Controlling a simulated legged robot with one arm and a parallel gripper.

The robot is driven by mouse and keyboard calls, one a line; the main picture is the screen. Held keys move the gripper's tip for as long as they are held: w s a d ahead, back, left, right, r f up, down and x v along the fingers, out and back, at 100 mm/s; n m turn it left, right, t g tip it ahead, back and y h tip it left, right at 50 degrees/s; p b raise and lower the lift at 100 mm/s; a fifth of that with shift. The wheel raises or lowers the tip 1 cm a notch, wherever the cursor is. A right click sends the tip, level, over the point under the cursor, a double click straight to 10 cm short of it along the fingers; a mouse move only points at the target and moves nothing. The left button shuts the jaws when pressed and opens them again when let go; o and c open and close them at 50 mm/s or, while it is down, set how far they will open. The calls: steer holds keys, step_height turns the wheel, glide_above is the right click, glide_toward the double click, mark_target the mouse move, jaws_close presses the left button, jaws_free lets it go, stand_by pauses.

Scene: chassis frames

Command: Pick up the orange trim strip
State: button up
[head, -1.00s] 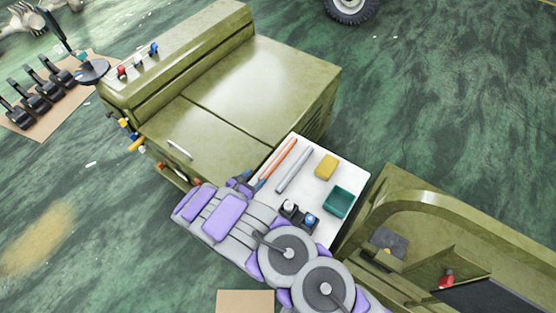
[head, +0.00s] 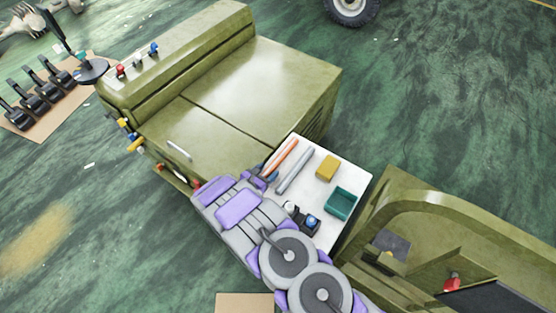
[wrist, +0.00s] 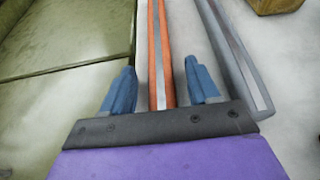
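The orange trim strip (head: 282,156) lies on a white tray (head: 357,176), near its left edge. In the wrist view the orange trim strip (wrist: 160,55) has a grey line along it and runs between my gripper's two blue fingers. My gripper (wrist: 162,82) is open, with a finger on each side of the strip and a visible gap to both. It also shows in the head view (head: 268,172), at the strip's near end. The strip's near end is hidden behind the gripper's dark base. I cannot tell the height of the fingers above the tray.
A grey strip (head: 295,171) lies parallel, close to the right finger. A yellow block (head: 327,168), a teal bin (head: 341,204) and small dark parts with knobs (head: 303,217) share the tray. Green vehicle bodywork (head: 265,80) borders it on the left, with more (head: 440,220) on the right.

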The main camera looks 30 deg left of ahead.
steer(key=shift+d+r, duration=0.1)
steer(key=shift+d, duration=0.1)
steer(key=c, duration=0.4)
steer(key=shift+a, duration=0.1)
jaws_close()
